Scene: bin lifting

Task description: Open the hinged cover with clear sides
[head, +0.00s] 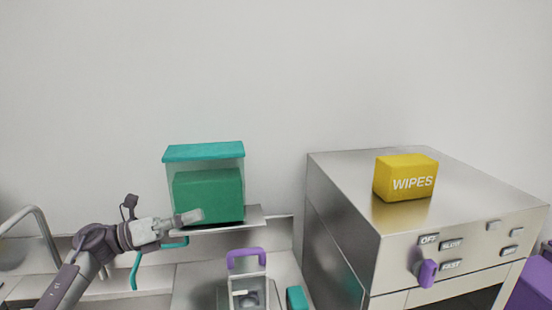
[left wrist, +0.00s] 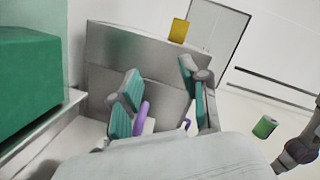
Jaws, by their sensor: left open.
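The cover (head: 204,153) has a teal top and clear sides. It stands shut over a green block (head: 208,196) on a shelf at the left of centre in the head view. In the left wrist view the green block (left wrist: 28,80) fills the left side, with a clear side panel (left wrist: 82,45) beside it. My left gripper (head: 198,215) is in front of the cover's lower part and overlaps the block; whether it touches is unclear. Its two teal-padded fingers (left wrist: 159,70) are apart with nothing between them.
A metal oven-like appliance (head: 340,225) stands to the right, with a yellow wipes box (head: 405,178) on top and a purple knob (head: 426,272). A purple-handled item (head: 246,262) and a teal object (head: 297,298) are below the shelf (head: 254,217). The wall above is clear.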

